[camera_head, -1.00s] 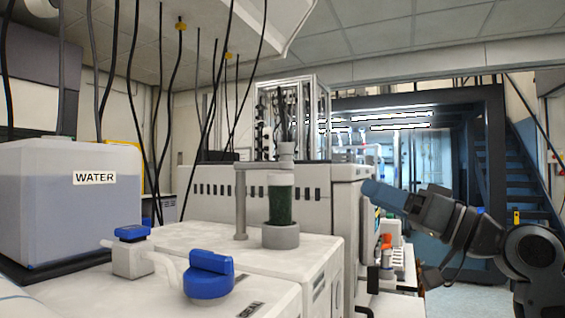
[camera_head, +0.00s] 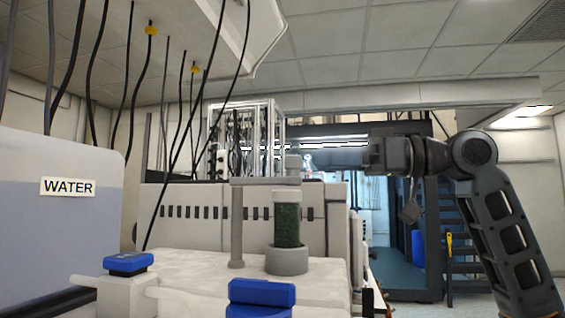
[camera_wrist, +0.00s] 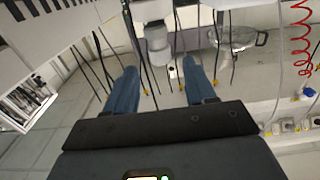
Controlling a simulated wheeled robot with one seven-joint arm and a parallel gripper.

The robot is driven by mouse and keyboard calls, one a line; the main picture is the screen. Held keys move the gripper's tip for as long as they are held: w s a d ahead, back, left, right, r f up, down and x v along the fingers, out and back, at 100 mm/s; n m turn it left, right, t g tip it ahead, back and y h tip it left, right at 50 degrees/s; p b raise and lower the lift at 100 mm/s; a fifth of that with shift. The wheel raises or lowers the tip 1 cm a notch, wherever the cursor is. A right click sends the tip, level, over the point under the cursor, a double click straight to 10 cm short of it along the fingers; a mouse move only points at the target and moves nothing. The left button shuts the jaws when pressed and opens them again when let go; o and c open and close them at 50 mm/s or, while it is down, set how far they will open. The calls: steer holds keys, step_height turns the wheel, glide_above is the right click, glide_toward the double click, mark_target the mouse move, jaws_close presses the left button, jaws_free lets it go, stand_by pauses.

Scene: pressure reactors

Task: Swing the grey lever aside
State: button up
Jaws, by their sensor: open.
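The grey lever (camera_head: 262,181) is a flat bar on top of a thin grey post (camera_head: 237,225). It reaches right, over a green-filled glass cylinder (camera_head: 286,225) in a grey round base, with a grey knob (camera_head: 293,164) above. My gripper (camera_wrist: 161,84) is open and empty, its two blue fingers apart. In the wrist view, a pale grey cylindrical part (camera_wrist: 156,40) lies ahead between the fingertips, apart from them; it looks like the knob end. In the head view my gripper is right of the lever and slightly higher; its fingertips are hard to make out.
A water tank (camera_head: 60,220) stands at the left. Blue-capped fittings (camera_head: 128,264) sit on the white bench top in front. Several black cables (camera_head: 190,110) hang above the bench. A white cabinet stands behind the post.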

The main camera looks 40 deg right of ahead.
mark_target(293, 161)
steer(key=shift+p+x, duration=0.35)
steer(key=shift+x, duration=2.85)
steer(key=shift+c, duration=0.5)
jaws_close()
